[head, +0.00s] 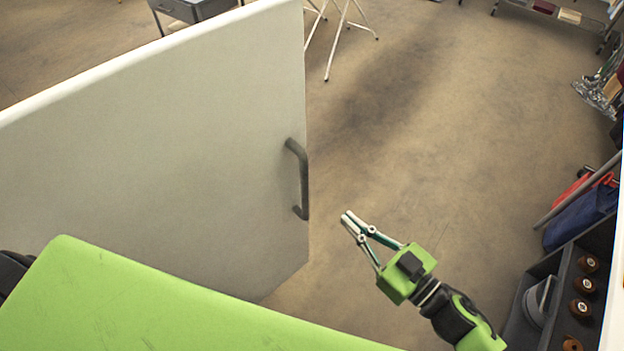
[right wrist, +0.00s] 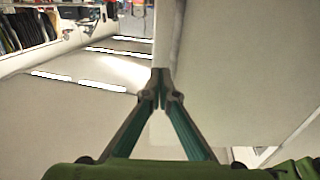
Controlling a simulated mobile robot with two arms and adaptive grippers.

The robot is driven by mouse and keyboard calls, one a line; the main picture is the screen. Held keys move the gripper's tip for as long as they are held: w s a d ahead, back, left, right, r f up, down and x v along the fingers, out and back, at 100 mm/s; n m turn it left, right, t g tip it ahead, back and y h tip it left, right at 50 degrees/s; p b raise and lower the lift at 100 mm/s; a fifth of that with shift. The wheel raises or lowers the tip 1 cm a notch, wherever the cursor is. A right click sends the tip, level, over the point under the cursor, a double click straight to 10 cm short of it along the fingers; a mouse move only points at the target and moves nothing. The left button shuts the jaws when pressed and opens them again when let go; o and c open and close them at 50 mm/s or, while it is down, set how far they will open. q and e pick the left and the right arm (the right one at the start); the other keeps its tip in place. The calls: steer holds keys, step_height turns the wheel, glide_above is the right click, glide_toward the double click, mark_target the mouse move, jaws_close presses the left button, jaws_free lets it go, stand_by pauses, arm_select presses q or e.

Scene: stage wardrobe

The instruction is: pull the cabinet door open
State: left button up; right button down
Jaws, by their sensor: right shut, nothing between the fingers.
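The white door panel (head: 180,130) stands upright and crosses the left half of the head view. Its dark grey bar handle (head: 303,180) is near the panel's right edge. My right gripper (head: 346,217) is shut and empty, to the right of the handle and apart from it in the picture. In the right wrist view its fingertips (right wrist: 161,76) meet in front of a pale upright edge, with a broad pale panel (right wrist: 240,70) on the right; the handle does not show there. My left gripper is not in view.
A dark shelf unit (head: 562,262) with several brown spools (head: 581,308) stands at the lower right. A blue bag (head: 580,220) is behind it. White folding legs (head: 338,45) and a grey table (head: 192,10) stand at the back. The brown floor (head: 430,130) between is open.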

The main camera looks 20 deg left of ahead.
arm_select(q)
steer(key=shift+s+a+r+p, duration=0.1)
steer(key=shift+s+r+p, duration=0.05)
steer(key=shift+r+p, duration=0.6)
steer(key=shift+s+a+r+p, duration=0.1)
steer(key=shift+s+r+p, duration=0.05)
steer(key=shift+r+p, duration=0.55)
arm_select(e)
steer(key=x, duration=1.3)
